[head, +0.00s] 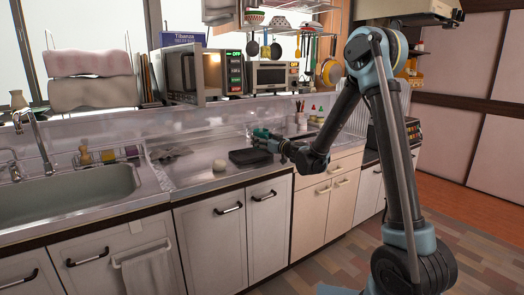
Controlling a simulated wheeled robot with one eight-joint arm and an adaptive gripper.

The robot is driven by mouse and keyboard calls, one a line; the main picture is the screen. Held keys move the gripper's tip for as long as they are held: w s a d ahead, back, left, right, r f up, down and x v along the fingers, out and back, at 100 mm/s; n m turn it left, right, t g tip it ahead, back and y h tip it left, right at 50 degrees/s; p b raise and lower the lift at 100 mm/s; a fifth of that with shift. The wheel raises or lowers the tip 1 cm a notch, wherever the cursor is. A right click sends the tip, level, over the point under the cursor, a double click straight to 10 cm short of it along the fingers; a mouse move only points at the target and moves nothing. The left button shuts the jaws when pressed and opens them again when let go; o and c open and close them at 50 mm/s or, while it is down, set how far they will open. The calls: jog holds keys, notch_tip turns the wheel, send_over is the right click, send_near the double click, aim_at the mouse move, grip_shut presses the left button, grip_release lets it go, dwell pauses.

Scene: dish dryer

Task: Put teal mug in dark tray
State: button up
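A small teal shape (261,133), which looks like the teal mug, is at the end of my gripper (268,140), above the back right part of the dark tray. Its outline is small and partly merged with the fingers. The dark tray (248,158) lies flat on the steel counter near its front edge, and its inside is hard to make out. My gripper reaches in from the right, low over the tray's right side. The frame is too small to show whether the fingers grip the mug or are apart.
A small pale round object (219,165) sits left of the tray. A flat grey item (170,152) lies farther left, near the sink (70,192). Small bottles (316,113) stand at the back right. The counter's front left is clear.

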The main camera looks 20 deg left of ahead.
jog(key=shift+s+f, duration=0.1)
jog(key=shift+f, duration=2)
jog(key=o, duration=1.5)
jog(key=shift+c, duration=0.2)
jog(key=shift+d, duration=0.1)
jog(key=v, duration=1.1)
jog(key=shift+s+d, duration=0.2)
jog(key=shift+d, duration=0.15)
jog(key=shift+d, duration=0.1)
